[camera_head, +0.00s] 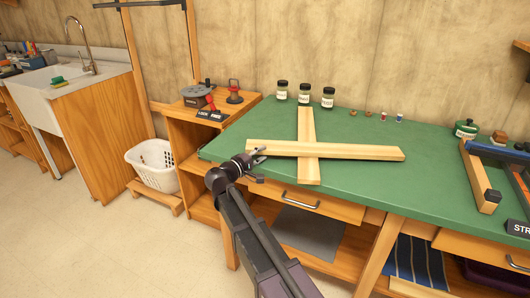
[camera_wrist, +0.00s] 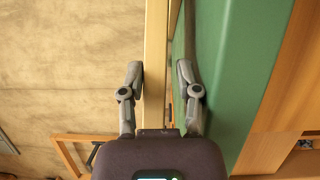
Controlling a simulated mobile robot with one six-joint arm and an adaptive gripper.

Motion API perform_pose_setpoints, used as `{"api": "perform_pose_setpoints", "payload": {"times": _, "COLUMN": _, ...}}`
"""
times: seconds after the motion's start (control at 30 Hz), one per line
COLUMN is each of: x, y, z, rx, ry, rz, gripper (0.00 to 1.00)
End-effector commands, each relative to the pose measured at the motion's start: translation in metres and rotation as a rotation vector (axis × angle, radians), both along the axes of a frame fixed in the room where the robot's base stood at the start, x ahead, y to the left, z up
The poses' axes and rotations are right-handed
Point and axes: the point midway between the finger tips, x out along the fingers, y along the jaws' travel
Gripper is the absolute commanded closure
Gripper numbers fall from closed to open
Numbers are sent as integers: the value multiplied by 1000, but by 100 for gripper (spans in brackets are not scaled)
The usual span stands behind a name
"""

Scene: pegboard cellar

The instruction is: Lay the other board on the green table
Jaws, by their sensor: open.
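Two pale wooden boards lie crossed on the green table (camera_head: 226,146). The long board (camera_head: 365,152) runs left to right and appears to pass over the crosswise board (camera_head: 308,173), which runs front to back. My gripper (camera_head: 260,164) is at the left end of the long board, near the table's left front edge. In the wrist view my gripper (camera_wrist: 160,78) is open, with a board (camera_wrist: 156,40) showing between its fingers and the green table (camera_wrist: 228,60) to the right. I cannot tell whether either finger touches the board.
Three dark-lidded jars (camera_head: 304,94) stand at the table's back, with several small items to their right. A clamp-like frame (camera_head: 480,178) lies at the right. A wooden side cabinet (camera_head: 186,136) holds tools at the left. Green tabletop is clear right of the boards.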

Motion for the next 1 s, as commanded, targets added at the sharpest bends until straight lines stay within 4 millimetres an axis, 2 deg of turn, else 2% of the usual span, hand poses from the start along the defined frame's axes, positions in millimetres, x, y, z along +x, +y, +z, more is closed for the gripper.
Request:
{"api": "perform_pose_setpoints", "payload": {"times": 0.5, "x": -59, "y": 50, "z": -2, "rx": 0, "ry": 0, "rz": 2, "gripper": 57}}
{"api": "perform_pose_setpoints", "payload": {"times": 0.7, "x": -70, "y": 59, "z": -3, "rx": 0, "ry": 0, "rz": 1, "gripper": 57}}
{"api": "perform_pose_setpoints", "payload": {"times": 1.0, "x": -72, "y": 61, "z": -3, "rx": 0, "ry": 0, "rz": 0, "gripper": 57}}
